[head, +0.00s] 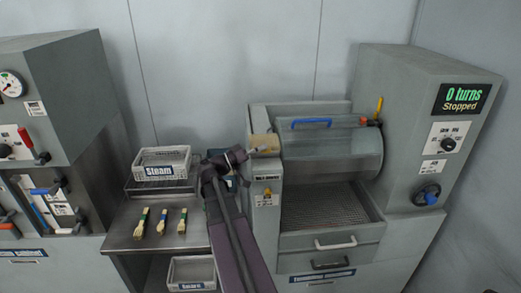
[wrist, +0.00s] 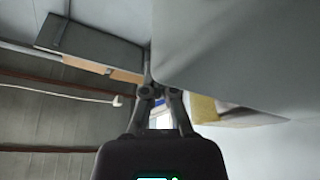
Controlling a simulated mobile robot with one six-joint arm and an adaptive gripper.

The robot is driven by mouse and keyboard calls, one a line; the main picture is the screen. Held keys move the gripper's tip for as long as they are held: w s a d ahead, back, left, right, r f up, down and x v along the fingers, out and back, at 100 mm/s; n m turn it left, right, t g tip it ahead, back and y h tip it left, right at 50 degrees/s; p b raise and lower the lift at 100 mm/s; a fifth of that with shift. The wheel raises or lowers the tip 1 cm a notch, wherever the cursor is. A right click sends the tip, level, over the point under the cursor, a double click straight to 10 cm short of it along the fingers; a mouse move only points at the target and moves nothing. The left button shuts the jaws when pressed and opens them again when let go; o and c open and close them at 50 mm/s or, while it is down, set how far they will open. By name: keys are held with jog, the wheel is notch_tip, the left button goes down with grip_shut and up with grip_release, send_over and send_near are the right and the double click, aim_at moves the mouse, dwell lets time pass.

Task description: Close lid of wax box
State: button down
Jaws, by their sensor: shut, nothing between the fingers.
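A small tan, yellowish block (head: 265,143), which may be the wax box or wax in it, sits on top of the left post of the drum machine. A yellowish piece (wrist: 204,108) beside a pale panel also shows in the wrist view, right of my gripper. I cannot clearly make out a lid or whether it is open. My gripper (wrist: 148,65) is shut and empty, close to a large grey surface (wrist: 240,50). In the head view my dark wrist is just left of the tan block; my fingertips are hard to make out there.
The drum machine has a clear cover with a blue handle (head: 311,122). Its display (head: 462,99) reads "0 turns Stopped". Another crate (head: 192,273) sits below.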

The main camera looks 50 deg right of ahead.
jog(key=shift+s+a+f, duration=0.1)
jog(key=shift+s+f, duration=0.1)
jog(key=shift+s, duration=0.05)
notch_tip(320, 180, up, 4)
jog(key=p, duration=0.4)
jog(key=shift+w+r, duration=0.15)
jog(key=shift+r, duration=0.1)
jog(key=w+d+b+v, duration=0.1)
jog(key=b+v, duration=0.2)
jog(key=v, duration=0.6)
jog(key=shift+w+f, duration=0.5)
jog(key=shift+w, duration=0.05)
jog(key=shift+a, duration=0.15)
